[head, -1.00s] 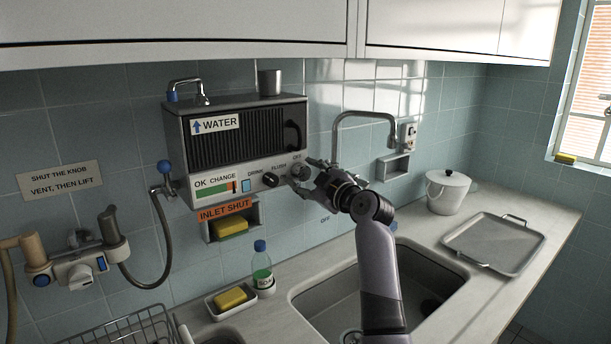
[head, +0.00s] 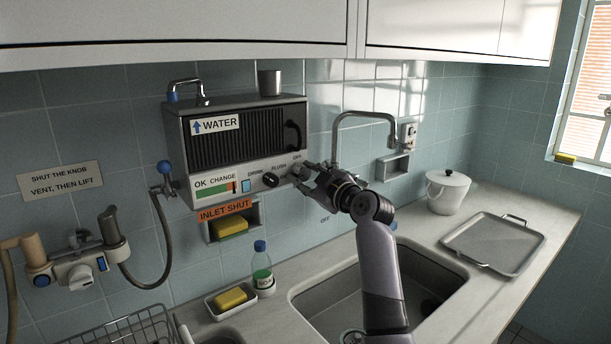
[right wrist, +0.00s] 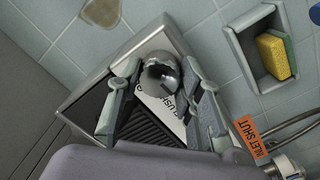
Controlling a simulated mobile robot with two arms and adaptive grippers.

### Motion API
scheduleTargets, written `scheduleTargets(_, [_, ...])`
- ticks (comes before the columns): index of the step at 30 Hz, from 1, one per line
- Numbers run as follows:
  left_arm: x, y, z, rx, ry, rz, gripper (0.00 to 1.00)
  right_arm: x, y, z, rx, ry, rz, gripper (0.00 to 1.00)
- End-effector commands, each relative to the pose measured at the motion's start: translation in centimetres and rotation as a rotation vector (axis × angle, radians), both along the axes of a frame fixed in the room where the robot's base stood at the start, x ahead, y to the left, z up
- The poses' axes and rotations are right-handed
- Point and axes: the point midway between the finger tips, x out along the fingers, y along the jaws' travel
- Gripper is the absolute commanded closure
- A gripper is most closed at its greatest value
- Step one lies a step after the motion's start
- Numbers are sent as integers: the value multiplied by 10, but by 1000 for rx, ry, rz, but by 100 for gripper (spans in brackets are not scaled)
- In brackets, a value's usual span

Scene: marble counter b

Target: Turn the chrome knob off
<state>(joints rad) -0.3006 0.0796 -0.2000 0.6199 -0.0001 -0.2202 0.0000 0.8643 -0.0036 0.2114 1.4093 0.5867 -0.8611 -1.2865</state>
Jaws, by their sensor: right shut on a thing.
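The chrome knob (head: 299,171) is at the right end of the front panel of the grey water unit (head: 240,150), under small lettering that seems to read OFF. In the right wrist view the round, shiny knob (right wrist: 160,73) sits between my two fingers. My right gripper (head: 303,175) is shut on the knob from the front right, its fingers on either side and hiding part of it. In the right wrist view the fingers of my right gripper (right wrist: 161,85) flank the knob. Any pointer on the knob cannot be made out. My left gripper is not in view.
A tall faucet (head: 338,140) stands close behind my right gripper. An orange INLET SHUT label (head: 225,210) and a sponge niche (head: 258,222) are below. The sink (head: 330,305) lies beneath my arm.

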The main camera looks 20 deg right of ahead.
Motion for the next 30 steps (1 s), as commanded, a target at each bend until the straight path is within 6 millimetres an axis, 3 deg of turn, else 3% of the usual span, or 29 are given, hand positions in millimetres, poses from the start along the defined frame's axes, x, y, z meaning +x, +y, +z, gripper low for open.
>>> scheduleTargets(30, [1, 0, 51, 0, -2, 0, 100, 0, 0, 2, 844, 312, -2, 94])
